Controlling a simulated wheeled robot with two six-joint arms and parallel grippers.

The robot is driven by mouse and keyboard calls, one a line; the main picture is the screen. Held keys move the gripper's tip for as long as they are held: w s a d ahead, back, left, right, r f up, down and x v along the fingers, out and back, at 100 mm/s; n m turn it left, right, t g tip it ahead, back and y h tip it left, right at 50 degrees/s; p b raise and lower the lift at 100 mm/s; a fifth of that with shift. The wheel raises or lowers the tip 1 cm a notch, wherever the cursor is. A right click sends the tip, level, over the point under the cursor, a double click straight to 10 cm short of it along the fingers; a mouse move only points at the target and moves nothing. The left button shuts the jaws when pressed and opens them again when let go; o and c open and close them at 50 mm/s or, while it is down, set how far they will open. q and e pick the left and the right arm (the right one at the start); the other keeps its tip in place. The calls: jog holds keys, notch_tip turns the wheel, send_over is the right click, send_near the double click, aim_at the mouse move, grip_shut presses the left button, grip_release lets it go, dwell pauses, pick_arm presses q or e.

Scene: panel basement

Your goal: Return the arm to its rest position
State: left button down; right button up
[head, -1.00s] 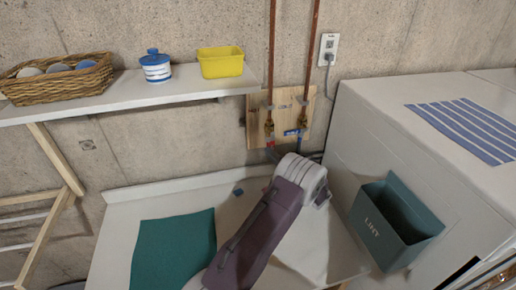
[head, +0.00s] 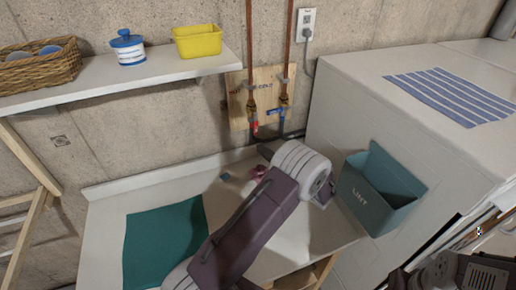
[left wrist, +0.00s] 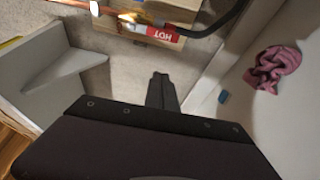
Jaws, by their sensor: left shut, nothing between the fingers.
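My left arm reaches up from the bottom of the head view, over the white counter (head: 105,225), with its white-ringed joint beside the lint bin. Its gripper is mostly hidden by the arm there. In the left wrist view, the dark fingers of my left gripper (left wrist: 161,90) are together and empty. They point toward the wall, below the red HOT tag (left wrist: 162,33), and touch nothing that I can see. My right gripper cannot be made out in either view.
A teal lint bin (head: 372,205) hangs on the white appliance (head: 365,85), close right of the arm. A shelf (head: 150,75) holds a basket, jar and yellow tub. Copper pipes (head: 249,50) run behind. A teal mat (head: 165,240) and crumpled pink cloth (left wrist: 273,68) lie on the counter.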

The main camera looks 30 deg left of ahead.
pick_arm(q)
jog(key=s+a+r+n+g, duration=0.4)
jog(key=s+a+r, duration=0.1)
jog(key=r, duration=0.3)
jog(key=s+a+f+n+g+h, duration=0.1)
jog(key=s+f+n+g+h, duration=0.4)
jog(key=s+n, duration=0.6)
jog(key=s+d+f+n+t+h, duration=0.1)
jog(key=s+d+f+n+h, duration=0.7)
jog(key=s+d+n, duration=0.2)
jog(key=w+d+f+n+t+h, duration=0.1)
jog(key=d+n+h, duration=0.1)
jog(key=d+n, duration=0.2)
jog(key=w+d+f+n+t+h, duration=0.1)
jog(key=d+n, duration=0.3)
jog(key=n, duration=0.7)
jog(key=shift+w+d+f+t+h, duration=0.3)
jog(key=shift+f+t+h, duration=0.1)
jog(key=shift+t+h, duration=0.15)
pick_arm(e)
jog(key=shift+s+a+r, duration=0.1)
jog(key=shift+s+a, duration=0.05)
jog(key=shift+a, duration=0.05)
